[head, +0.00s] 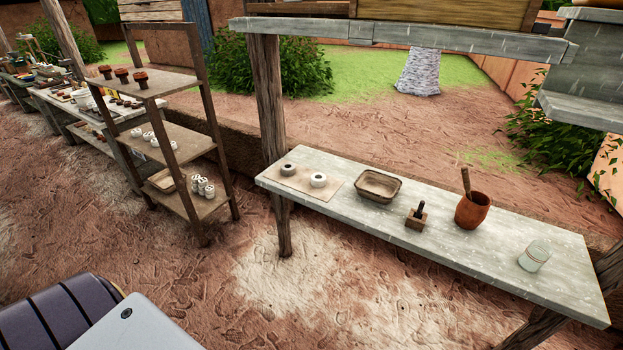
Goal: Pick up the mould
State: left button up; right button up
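A grey bench (330,215) stands at the right. On it is a small brown wooden block with a dark upright peg (415,219), near the middle. To its left is a shallow rectangular tan tray or frame (380,188) with raised sides. Either may be the mould; I cannot tell which. Neither of my grippers is in view, so nothing is seen touching these things.
A board (292,182) with two pale ring-shaped pieces lies at the bench's left end. A reddish mortar with a pestle (472,211) and a whitish jar (535,256) stand to the right. A post (268,100) and overhead shelf (400,32) border the bench. A shelf rack (183,140) stands left.

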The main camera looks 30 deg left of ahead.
aim_at(287, 169)
jog(key=i+j+z, duration=0.15)
jog(key=j, duration=0.7)
jog(key=i+j+z, duration=0.1)
jog(key=j, duration=0.75)
jog(key=i+j+z, duration=0.15)
jog(key=j, duration=0.7)
jog(key=i+j+z, duration=0.15)
jog(key=j, duration=0.75)
